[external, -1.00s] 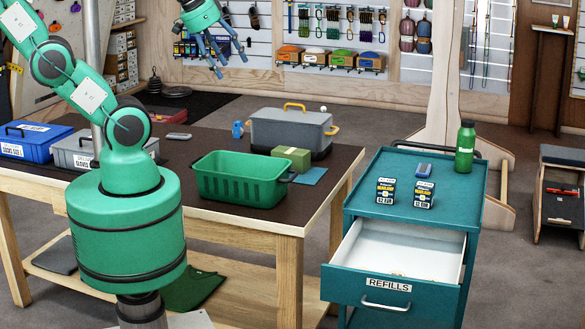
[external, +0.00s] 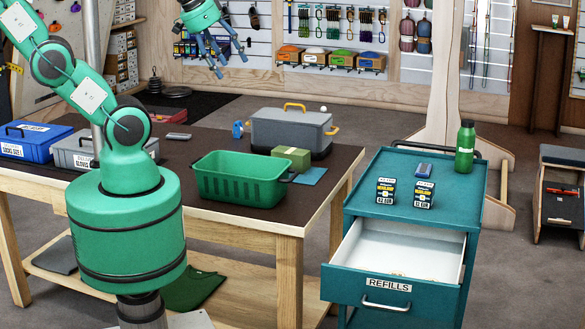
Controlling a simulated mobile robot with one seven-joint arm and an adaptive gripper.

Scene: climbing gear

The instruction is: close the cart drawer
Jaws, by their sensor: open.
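The teal cart (external: 420,207) stands at the right, beside the wooden table. Its drawer (external: 345,284), labelled REFILLS, is pulled well out toward the front, and its white inside shows. A few small items lie on the drawer floor, too small to tell apart. The drawer's silver handle (external: 386,303) is on the front panel. My gripper (external: 228,66) is open and empty, high above the back of the table, far up and left of the drawer.
On the cart top are a green bottle (external: 465,147), two price-tagged packs (external: 385,191) and a small blue item (external: 424,171). The table (external: 130,190) holds a green basket (external: 240,182), a grey toolbox (external: 290,132), a green box (external: 291,158) and blue and grey bins at left.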

